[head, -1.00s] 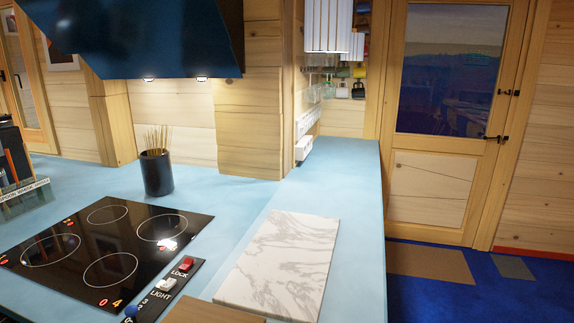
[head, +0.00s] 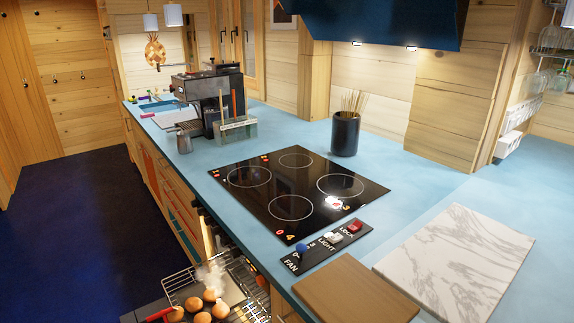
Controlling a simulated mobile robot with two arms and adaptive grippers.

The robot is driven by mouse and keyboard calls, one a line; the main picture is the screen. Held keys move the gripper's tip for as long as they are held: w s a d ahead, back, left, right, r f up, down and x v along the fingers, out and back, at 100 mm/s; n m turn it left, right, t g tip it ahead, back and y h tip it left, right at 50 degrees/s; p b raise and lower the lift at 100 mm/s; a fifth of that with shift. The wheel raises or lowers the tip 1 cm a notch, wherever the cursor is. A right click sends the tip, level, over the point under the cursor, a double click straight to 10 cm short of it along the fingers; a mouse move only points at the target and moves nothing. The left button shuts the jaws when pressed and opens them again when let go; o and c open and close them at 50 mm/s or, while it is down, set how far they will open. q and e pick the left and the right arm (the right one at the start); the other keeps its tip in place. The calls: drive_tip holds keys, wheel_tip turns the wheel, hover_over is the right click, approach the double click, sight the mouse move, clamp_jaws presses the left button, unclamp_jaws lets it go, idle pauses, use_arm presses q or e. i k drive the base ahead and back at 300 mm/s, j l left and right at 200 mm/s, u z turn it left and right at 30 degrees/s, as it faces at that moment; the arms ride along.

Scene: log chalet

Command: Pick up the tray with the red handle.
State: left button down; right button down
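A dark tray (head: 234,290) with several round browned buns (head: 201,310) shows at the bottom edge, low in front of the counter. A red handle (head: 159,314) sticks out at its left side. Pale steam rises from the buns. The tray lies on or within a wire rack (head: 181,281) that extends out below the counter. The near part of the tray is cut off by the picture's edge. Neither of my grippers is in view.
The blue counter (head: 287,140) holds a black cooktop (head: 300,192), a control strip (head: 328,246), a wooden board (head: 355,295), a marble slab (head: 458,262), a dark pot of sticks (head: 345,133) and a coffee machine (head: 208,95). The dark blue floor (head: 80,220) at left is clear.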

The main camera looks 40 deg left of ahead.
sight(216, 292)
drive_tip(key=u, duration=1.85)
